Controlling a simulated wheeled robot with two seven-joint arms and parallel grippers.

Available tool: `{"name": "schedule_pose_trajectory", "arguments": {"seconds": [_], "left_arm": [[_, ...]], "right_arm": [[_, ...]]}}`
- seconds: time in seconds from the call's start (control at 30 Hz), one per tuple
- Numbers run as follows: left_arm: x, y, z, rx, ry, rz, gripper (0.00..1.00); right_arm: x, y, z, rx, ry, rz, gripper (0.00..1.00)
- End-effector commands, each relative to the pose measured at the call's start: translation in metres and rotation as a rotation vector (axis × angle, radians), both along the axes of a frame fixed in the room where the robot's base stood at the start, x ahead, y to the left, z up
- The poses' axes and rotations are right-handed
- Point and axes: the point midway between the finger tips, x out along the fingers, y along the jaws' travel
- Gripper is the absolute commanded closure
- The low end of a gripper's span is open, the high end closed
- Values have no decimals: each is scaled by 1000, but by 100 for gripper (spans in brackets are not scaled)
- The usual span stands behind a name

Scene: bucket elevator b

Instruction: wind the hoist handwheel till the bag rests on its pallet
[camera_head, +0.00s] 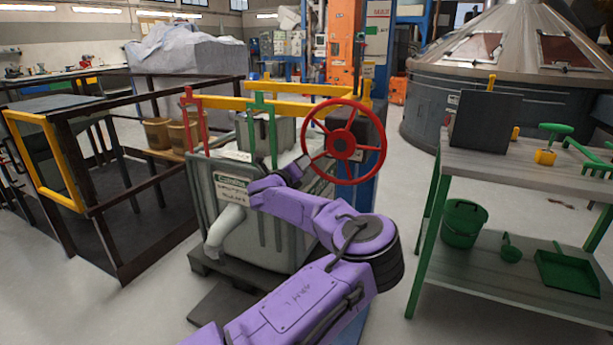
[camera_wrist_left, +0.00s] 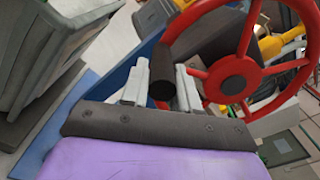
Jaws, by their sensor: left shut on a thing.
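The hoist handwheel (camera_head: 343,142) is red with spokes, mounted on a blue post; it also shows in the left wrist view (camera_wrist_left: 233,77). My left gripper (camera_head: 300,168) is at the wheel's left side. In the left wrist view its pale fingers (camera_wrist_left: 159,92) are shut on the wheel's dark cylindrical handle (camera_wrist_left: 162,72). The large grey bag (camera_head: 270,240), with a label and a pale spout, hangs or stands behind my purple arm. The dark pallet (camera_head: 240,272) is under it; I cannot tell whether they touch. My right gripper is not in view.
A yellow beam (camera_head: 300,88) with red and green uprights spans above the bag. A dark railed frame (camera_head: 125,275) stands left. A green-legged table (camera_head: 530,175) stands right, with a green bucket (camera_head: 463,222) on its lower shelf. Open floor lies between post and table.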

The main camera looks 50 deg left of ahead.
Motion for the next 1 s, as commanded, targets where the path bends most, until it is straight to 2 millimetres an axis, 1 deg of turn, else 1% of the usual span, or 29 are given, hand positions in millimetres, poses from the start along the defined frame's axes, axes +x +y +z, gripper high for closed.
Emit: {"name": "schedule_pose_trajectory", "arguments": {"seconds": [0.03, 0.13, 0.4, 0.97, 1.0], "left_arm": [[-5, 6, 3, 29, 20, 13, 100], [-6, 8, 11, 79, 46, 12, 100], [-8, 12, 24, 72, 37, 12, 100], [-8, 12, 27, 72, 35, 11, 100], [-8, 12, 27, 71, 35, 11, 61]], "right_arm": [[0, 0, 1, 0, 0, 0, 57], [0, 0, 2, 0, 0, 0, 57], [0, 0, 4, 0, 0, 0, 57], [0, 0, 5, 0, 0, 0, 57], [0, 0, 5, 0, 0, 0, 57]]}}
